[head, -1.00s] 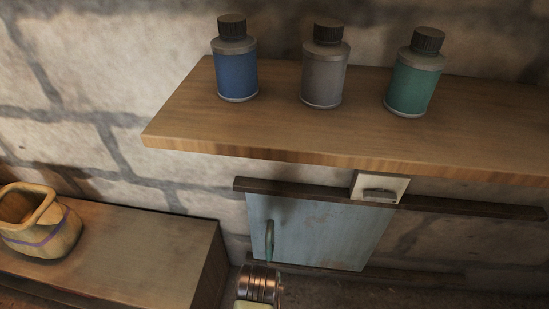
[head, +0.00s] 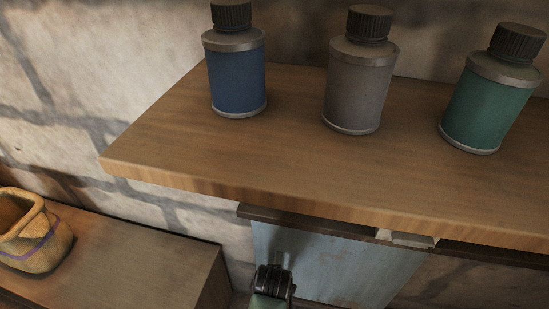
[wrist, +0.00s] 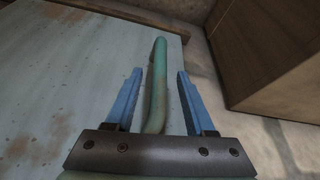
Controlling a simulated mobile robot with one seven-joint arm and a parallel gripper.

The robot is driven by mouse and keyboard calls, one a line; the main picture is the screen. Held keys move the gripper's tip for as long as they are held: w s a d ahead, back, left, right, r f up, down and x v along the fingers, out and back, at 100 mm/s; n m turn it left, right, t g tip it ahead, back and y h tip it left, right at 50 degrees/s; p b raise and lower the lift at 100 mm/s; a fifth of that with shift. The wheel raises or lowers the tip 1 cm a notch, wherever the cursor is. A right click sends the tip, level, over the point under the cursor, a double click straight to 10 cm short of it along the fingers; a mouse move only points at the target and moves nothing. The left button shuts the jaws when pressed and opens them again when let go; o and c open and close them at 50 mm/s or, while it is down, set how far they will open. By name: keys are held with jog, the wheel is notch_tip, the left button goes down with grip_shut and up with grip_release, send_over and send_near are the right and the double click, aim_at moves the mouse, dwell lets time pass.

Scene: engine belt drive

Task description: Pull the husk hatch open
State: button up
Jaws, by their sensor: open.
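The husk hatch is a pale blue-grey panel (head: 345,262) under the wooden shelf, partly hidden by the shelf edge in the head view. In the wrist view the panel (wrist: 60,85) fills the left side, with brown rust spots. Its green bar handle (wrist: 158,75) stands between the two blue fingers of my gripper (wrist: 157,90). The gripper is open, with a gap on each side of the handle. In the head view my arm's end (head: 272,285) is in front of the panel and hides the handle.
The wooden shelf (head: 290,165) overhangs the hatch and carries a blue bottle (head: 237,80), a grey bottle (head: 358,85) and a green bottle (head: 487,105). A dark rail (head: 300,222) and a pale latch plate (head: 408,238) are above the panel. A low bench (head: 150,262) with a tan sack (head: 38,240) stands left.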

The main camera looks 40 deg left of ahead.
jog(key=shift+b+x, duration=0.6)
jog(key=shift+x, duration=1)
grip_shut()
